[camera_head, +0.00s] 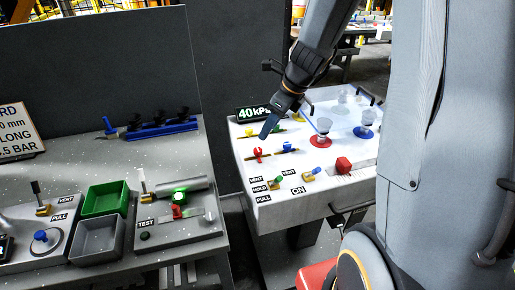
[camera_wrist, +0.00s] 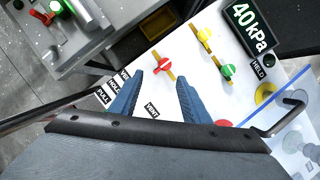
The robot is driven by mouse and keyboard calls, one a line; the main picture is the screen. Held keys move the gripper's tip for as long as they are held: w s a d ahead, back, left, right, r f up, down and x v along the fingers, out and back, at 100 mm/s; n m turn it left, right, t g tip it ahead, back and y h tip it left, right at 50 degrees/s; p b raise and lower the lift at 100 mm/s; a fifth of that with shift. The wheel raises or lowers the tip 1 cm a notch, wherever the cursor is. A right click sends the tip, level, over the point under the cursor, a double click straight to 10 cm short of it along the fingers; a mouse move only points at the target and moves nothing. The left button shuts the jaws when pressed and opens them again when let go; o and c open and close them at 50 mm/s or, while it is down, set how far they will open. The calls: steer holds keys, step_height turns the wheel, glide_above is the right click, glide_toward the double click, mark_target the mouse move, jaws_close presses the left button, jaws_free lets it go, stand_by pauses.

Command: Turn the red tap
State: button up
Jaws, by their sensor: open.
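The red tap (camera_head: 258,154) sits on a short brass pipe on the white panel top at the right bench. It also shows in the wrist view (camera_wrist: 165,65), just beyond my fingertips. My gripper (camera_head: 267,133) is above the panel, pointing down, near the red tap. In the wrist view my gripper (camera_wrist: 158,80) has its two blue fingers apart with nothing between them. The red tap lies ahead of the gap between the fingers. Whether a finger touches it cannot be told.
Yellow (camera_wrist: 204,35) and green (camera_wrist: 228,71) taps share a brass pipe beside the red tap. A 40 kPa display (camera_head: 254,113) stands behind. The left bench holds a green bin (camera_head: 105,199).

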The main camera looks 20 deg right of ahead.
mark_target(258, 149)
steer(key=shift+w+d+b+x, duration=0.15)
steer(key=shift+b+x, duration=0.3)
steer(key=shift+x, duration=1.45)
steer(key=shift+w+d+b+x, duration=0.15)
steer(key=shift+b+x, duration=0.35)
steer(key=shift+x, duration=1.45)
steer(key=shift+w+d+b+x, duration=0.15)
steer(key=shift+b+x, duration=0.3)
steer(key=shift+x, duration=1.45)
steer(key=shift+d, duration=0.1)
steer(key=c, duration=1)
